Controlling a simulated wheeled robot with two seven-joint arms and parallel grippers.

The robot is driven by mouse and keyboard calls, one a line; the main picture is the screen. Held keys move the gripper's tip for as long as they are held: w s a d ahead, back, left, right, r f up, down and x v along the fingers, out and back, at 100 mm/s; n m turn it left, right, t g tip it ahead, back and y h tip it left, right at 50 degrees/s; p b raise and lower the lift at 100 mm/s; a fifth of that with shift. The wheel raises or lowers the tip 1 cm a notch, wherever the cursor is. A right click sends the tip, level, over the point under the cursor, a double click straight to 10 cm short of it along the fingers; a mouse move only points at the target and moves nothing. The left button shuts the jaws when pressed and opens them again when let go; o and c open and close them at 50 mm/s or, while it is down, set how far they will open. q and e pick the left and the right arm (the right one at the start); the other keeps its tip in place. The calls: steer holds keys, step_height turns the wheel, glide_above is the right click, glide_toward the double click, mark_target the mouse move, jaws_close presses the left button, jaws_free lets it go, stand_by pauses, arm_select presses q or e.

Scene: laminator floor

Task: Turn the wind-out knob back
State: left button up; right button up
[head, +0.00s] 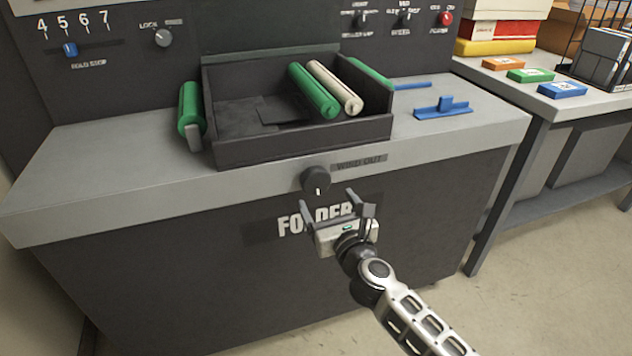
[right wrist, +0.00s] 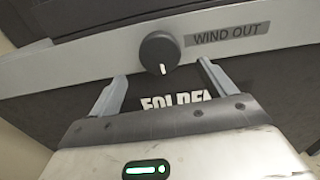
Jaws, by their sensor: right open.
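The wind-out knob (head: 316,179) is a round dark knob on the front edge of the folder's grey top, left of the "WIND OUT" label (head: 360,162). Its white mark points down. It also shows in the right wrist view (right wrist: 159,53), with the mark near the bottom. My right gripper (head: 337,203) is open and empty, just below and in front of the knob. In the right wrist view its two fingers (right wrist: 162,82) stand apart, with the knob beyond and between their tips, apparently not touched. My left gripper is not in view.
A dark tray (head: 300,148) with green and cream rollers stands on the folder top above the knob. A blue part (head: 443,109) lies to its right. A side table (head: 590,108) with coloured boxes stands at the right. Open floor lies at lower right.

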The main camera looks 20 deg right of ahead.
mark_target(317, 185)
steer(key=w+b, duration=0.1)
steer(key=w, duration=0.5)
steer(key=shift+w+a+f, duration=0.1)
steer(key=shift+w+a, duration=0.05)
steer(key=shift+w, duration=0.15)
steer(key=shift+w+b, duration=0.3)
steer(key=shift+w, duration=0.5)
steer(key=c, duration=1)
